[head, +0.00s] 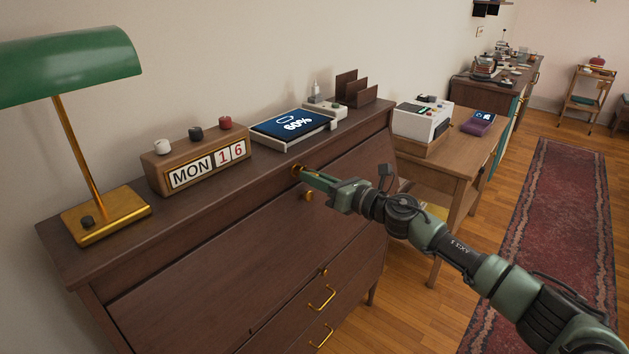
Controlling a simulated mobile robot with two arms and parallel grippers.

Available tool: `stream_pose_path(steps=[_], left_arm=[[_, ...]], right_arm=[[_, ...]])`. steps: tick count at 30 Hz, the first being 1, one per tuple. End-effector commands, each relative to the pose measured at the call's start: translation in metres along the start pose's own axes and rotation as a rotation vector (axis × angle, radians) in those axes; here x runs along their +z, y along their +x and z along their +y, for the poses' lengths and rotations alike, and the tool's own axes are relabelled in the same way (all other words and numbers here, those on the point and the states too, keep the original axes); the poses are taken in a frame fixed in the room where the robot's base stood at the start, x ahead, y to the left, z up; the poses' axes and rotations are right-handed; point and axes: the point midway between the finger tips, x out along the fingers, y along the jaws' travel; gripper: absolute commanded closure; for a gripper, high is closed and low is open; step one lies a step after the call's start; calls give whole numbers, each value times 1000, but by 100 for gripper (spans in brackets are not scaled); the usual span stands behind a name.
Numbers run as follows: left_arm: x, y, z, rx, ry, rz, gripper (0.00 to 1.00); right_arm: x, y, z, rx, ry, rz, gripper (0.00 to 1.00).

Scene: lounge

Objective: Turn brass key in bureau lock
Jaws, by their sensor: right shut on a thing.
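The dark wooden bureau (190,285) fills the lower left and middle of the head view. My right gripper (303,172) reaches in from the right to the upper front of the bureau, just below its top edge. It is shut on a small brass piece, which looks like the brass key (296,169), at the bureau front. The fingers hide most of it, and I cannot make out the lock or how far the key is turned. A round brass knob (307,196) sits just below the fingertips. My left gripper is not in view.
On the bureau top stand a green-shaded brass lamp (105,215), a calendar block (200,166), a tablet on a stand (293,125) and a wooden letter rack (357,90). Brass drawer handles (321,298) stick out lower down. A side table (460,155) stands to the right.

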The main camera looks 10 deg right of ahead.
Motion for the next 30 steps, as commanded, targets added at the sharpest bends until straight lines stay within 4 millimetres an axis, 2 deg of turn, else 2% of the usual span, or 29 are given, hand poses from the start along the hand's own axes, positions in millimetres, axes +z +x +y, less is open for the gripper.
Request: stream_pose_path(steps=[1, 10, 22, 30], left_arm=[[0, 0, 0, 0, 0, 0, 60], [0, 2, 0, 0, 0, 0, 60], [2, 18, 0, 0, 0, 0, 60], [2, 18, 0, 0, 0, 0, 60]], right_arm=[[-8, 0, 0, 0, 0, 12, 100], [-8, 0, -1, 0, -14, 11, 100], [-9, 0, -1, 1, -229, 11, 100], [-7, 0, -1, 1, -261, 12, 100]])
